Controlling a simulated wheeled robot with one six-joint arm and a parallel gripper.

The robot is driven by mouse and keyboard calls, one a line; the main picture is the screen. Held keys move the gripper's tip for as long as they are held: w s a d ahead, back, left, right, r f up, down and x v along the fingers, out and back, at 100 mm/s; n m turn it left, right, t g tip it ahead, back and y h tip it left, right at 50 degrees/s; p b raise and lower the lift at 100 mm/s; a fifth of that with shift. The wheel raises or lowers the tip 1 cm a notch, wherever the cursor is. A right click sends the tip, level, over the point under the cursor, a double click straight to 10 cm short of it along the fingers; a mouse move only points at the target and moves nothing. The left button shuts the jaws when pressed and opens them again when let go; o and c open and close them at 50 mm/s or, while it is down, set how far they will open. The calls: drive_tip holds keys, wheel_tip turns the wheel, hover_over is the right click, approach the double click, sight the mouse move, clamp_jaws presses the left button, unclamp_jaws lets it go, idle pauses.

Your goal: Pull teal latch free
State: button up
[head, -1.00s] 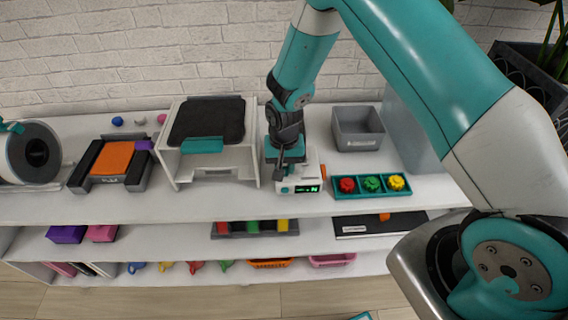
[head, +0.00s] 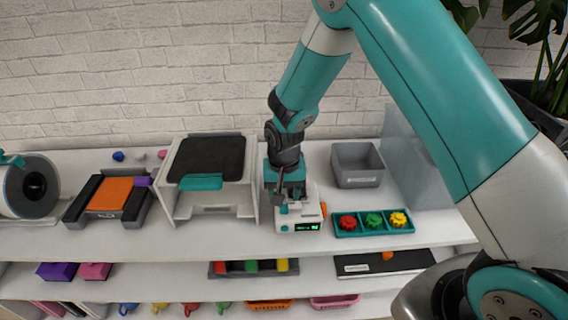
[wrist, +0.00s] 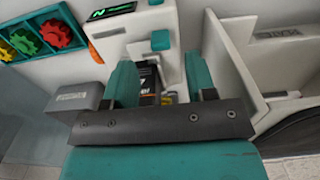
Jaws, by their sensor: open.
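A small teal tab (wrist: 160,40) sits on the white device with the green display (head: 298,212). It shows as a teal spot in the head view (head: 283,208). A wider teal flap (head: 201,181) is on the front of the white-framed unit to the left. I cannot tell for sure which is the latch. My gripper (head: 281,196) is over the back left part of the device. In the wrist view my gripper (wrist: 160,64) is open, its teal fingers apart and short of the tab. A dark lettered item (wrist: 149,82) shows between the fingers. Contact is hard to tell.
A teal tray (head: 374,222) with red, green and yellow gears stands right of the device. A grey bin (head: 358,178) is behind it. The white-framed unit (head: 251,199) stands close on the left. An orange knob (head: 323,209) sticks out on the device's right.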

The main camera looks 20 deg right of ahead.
sight(284, 206)
wheel_tip(284, 206, up, 13)
drive_tip(key=b, duration=0.1)
drive_tip(key=shift+f+b, duration=0.15)
drive_tip(key=shift+b, duration=0.15)
drive_tip(key=s+a+r+n+y, duration=0.2)
drive_tip(key=s+r+n, duration=0.3)
drive_tip(key=s, duration=0.7)
drive_tip(key=s+a+r+n+y, duration=0.2)
drive_tip(key=s+r+n, duration=0.3)
drive_tip(key=s, duration=0.7)
drive_tip(key=shift+s+a+r+n, duration=0.15)
drive_tip(key=shift+s+r+n, duration=0.25)
drive_tip(key=shift+r, duration=0.3)
